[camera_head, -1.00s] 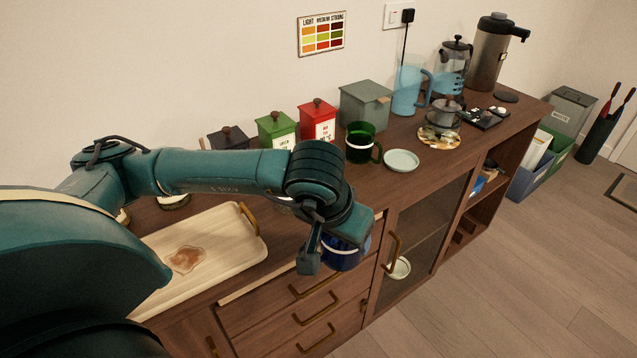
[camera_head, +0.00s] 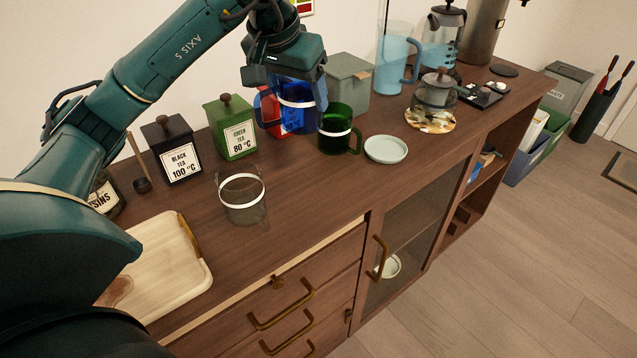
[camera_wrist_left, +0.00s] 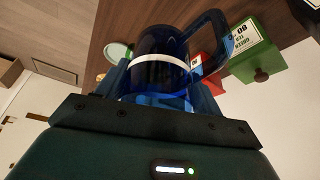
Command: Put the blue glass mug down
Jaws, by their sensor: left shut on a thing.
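The blue glass mug (camera_head: 297,98) has a white band and is held by my left gripper (camera_head: 290,84) at the back of the cabinet top, in front of the red tin and left of the green glass mug. In the left wrist view the mug (camera_wrist_left: 160,62) sits between the two fingers (camera_wrist_left: 158,90), its handle toward the upper right. The gripper is shut on it. I cannot tell whether the mug's base touches the cabinet top (camera_head: 300,190). My right gripper is not in view.
The green glass mug (camera_head: 338,130) stands close to the right, with a pale saucer (camera_head: 386,149) beyond it. A clear glass (camera_head: 242,200), green tin (camera_head: 232,128) and black tin (camera_head: 172,148) stand to the left. The wood between the clear glass and saucer is bare.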

